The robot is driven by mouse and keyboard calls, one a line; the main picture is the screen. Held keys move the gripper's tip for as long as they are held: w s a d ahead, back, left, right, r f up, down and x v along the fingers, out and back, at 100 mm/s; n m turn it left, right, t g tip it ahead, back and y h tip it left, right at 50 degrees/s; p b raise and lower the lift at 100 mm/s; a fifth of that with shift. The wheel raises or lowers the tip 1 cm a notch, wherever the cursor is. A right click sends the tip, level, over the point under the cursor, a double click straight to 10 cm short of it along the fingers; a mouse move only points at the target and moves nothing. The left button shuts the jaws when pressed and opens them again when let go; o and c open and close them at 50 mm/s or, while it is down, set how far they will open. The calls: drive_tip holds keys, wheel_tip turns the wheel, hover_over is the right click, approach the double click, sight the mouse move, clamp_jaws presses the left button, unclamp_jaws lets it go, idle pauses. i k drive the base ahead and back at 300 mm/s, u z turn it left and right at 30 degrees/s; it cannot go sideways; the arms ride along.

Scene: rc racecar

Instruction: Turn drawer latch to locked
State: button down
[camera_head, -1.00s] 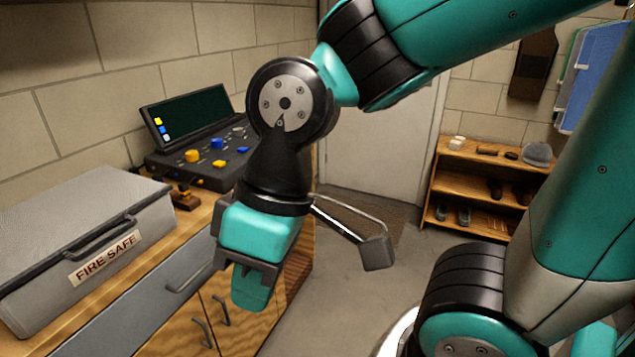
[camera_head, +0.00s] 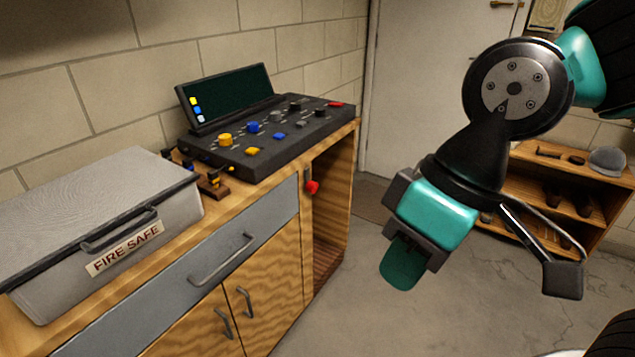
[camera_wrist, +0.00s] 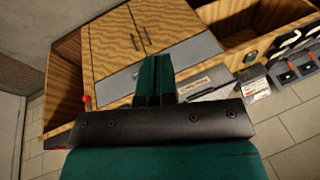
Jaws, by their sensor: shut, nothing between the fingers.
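The drawer (camera_head: 190,285) is a grey front with a metal handle, set in the wooden cabinet, and it looks closed. The latch (camera_head: 312,187) is a small red knob on the cabinet's front frame, just right of the drawer. It also shows in the wrist view (camera_wrist: 87,100), at the left. Which way it is turned is too small to tell. My gripper (camera_head: 402,264) is shut and empty, in the air to the right of the cabinet and apart from the latch. In the wrist view my fingers (camera_wrist: 155,80) are together and the cabinet lies beyond them.
A grey fire safe box (camera_head: 100,235) and a black control console (camera_head: 265,135) stand on the cabinet top. Cabinet doors (camera_head: 265,305) are below the drawer. A wooden shelf (camera_head: 560,195) stands at the right. The floor between is clear.

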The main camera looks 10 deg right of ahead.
sight(311, 187)
drive_tip(key=u, duration=0.2)
drive_tip(key=k, duration=0.4)
drive_tip(key=z, duration=0.95)
drive_tip(key=i, duration=0.8)
drive_tip(key=u, duration=0.45)
